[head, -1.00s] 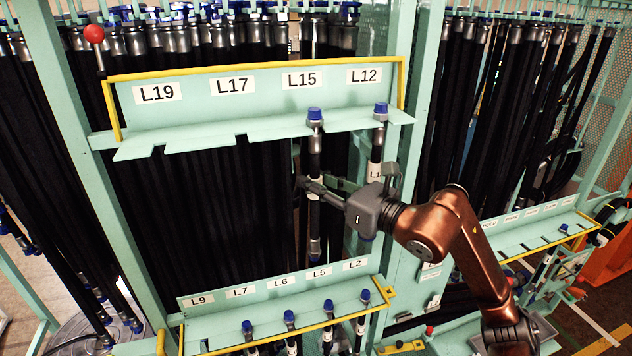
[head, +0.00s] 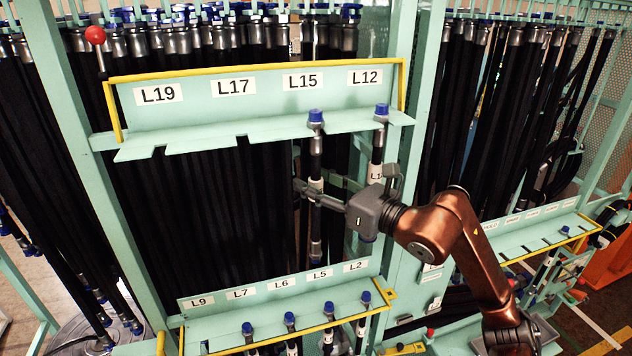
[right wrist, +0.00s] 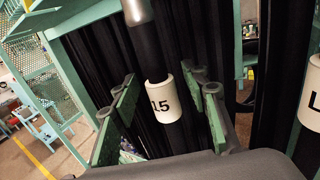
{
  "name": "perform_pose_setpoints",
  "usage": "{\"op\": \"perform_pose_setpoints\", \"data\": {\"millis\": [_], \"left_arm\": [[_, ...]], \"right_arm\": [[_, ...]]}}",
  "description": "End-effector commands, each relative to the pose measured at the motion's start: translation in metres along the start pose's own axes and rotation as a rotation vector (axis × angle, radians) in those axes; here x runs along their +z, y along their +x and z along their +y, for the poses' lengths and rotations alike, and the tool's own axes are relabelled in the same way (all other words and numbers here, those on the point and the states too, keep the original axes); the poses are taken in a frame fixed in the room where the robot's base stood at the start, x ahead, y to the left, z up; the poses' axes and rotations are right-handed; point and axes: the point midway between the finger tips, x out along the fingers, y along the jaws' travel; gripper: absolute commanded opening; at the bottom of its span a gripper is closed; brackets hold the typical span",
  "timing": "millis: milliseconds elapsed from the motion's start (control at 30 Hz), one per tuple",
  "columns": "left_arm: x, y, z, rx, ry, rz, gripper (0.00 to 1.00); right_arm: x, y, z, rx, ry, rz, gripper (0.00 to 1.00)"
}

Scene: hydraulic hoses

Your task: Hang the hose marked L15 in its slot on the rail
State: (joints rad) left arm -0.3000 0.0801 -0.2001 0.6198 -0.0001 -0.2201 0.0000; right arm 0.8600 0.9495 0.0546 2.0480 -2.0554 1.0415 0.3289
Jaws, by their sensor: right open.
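The L15 hose (head: 316,150) hangs upright at the upper rail (head: 200,137), below the L15 label (head: 303,81). Its blue cap (head: 316,116) sits at the rail's front edge, in line with the slot there. My right gripper (head: 308,190) is open around the hose at its white marker. In the right wrist view the marker reading L15 (right wrist: 166,102) stands between the two green-padded fingers (right wrist: 160,110), with gaps on both sides. My left gripper is not in view.
Another hose with a blue cap (head: 381,110) hangs under the L12 label, close right of my gripper. The slots under L19 and L17 are empty. A lower rail (head: 240,330) holds several short hoses. Black hoses hang densely behind.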

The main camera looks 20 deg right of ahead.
Motion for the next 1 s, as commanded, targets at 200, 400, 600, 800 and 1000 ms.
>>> {"op": "perform_pose_setpoints", "data": {"millis": [200,400,600,800,1000], "left_arm": [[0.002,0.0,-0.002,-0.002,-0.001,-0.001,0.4],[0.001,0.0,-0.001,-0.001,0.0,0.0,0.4],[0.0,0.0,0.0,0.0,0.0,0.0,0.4],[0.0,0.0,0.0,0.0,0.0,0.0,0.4],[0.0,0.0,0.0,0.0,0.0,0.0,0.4]], "right_arm": [[-0.001,-0.002,0.0,-0.001,0.0,0.003,0.41],[-0.002,-0.029,-0.001,-0.003,-0.002,0.003,0.41],[-0.002,-0.072,-0.001,-0.003,0.0,0.002,0.41],[-0.001,-0.105,-0.002,-0.002,0.001,0.002,0.41],[-0.001,-0.119,0.0,0.0,0.0,0.001,0.41]]}}
